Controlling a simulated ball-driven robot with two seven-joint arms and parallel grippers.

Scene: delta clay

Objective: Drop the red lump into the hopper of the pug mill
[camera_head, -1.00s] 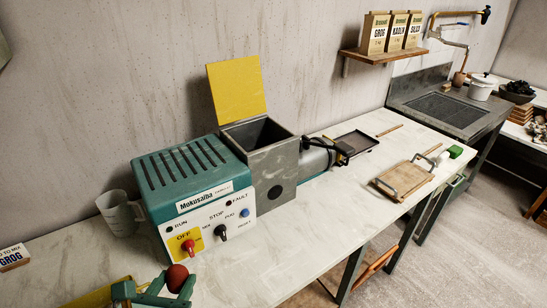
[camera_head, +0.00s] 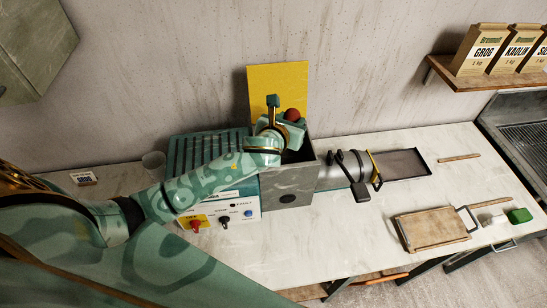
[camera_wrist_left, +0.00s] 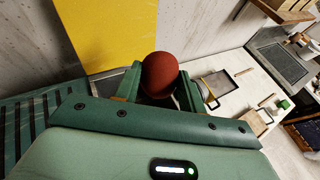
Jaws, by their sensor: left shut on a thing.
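My left gripper (camera_head: 282,120) is shut on the red lump (camera_head: 292,114) and holds it over the hopper (camera_head: 290,184) of the pug mill, near the raised yellow lid (camera_head: 270,82). The hopper is a grey box, open at the top; my gripper and arm hide much of its mouth. In the left wrist view the round red lump (camera_wrist_left: 160,72) sits between the two green fingers, with the yellow lid (camera_wrist_left: 105,30) behind it to the left. The mill's teal control box (camera_head: 200,147) is partly behind my left arm. My right gripper is out of view.
The mill's barrel (camera_head: 335,172) runs right to a dark tray (camera_head: 405,163). A wooden board with handles (camera_head: 432,229) and a green block (camera_head: 519,215) lie farther right. A jug (camera_head: 154,162) stands behind the box's left end. A shelf (camera_head: 490,76) holds bags.

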